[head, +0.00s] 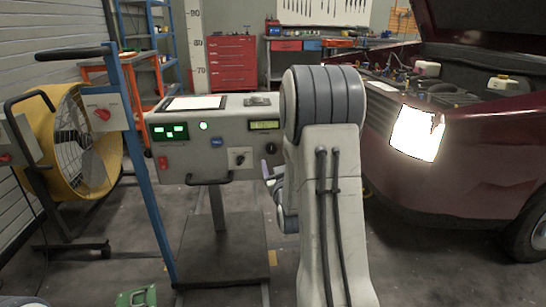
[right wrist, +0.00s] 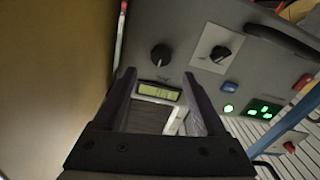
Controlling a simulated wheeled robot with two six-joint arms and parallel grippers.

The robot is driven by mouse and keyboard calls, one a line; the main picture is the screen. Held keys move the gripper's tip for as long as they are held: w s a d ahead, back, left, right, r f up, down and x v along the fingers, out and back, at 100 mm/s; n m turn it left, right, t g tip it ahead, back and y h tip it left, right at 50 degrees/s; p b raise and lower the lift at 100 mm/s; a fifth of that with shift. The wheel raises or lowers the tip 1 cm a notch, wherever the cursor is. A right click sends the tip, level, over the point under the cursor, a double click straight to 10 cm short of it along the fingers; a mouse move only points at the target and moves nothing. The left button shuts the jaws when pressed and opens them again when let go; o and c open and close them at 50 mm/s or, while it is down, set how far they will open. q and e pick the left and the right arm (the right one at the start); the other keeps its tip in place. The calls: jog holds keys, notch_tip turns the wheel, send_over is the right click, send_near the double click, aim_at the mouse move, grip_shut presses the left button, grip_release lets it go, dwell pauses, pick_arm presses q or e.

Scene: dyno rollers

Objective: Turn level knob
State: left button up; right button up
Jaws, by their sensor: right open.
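The grey control panel (head: 215,165) stands in the middle of the head view. A round black knob (right wrist: 160,55) sits by a small lit display (right wrist: 158,91) in the right wrist view. In the head view this knob (head: 270,148) is at the panel's right edge, partly beside my arm. A second black selector knob (right wrist: 219,54) on a pale plate is next to it; it also shows in the head view (head: 239,157). My right gripper (right wrist: 157,73) is open and empty, its fingertips spread below the round knob in the wrist picture and apparently apart from it. My left gripper is out of view.
A yellow fan (head: 75,140) and a blue post (head: 135,150) stand left of the panel. A dark red car (head: 470,150) with its hood up is on the right. A green object (head: 136,297) lies on the floor in front.

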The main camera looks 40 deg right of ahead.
aim_at(272, 150)
jog(key=b+x, duration=0.1)
jog(key=x, duration=0.6)
jog(key=shift+w+f, duration=0.1)
jog(key=shift+w, duration=0.05)
grip_shut()
jog(key=shift+d, duration=0.15)
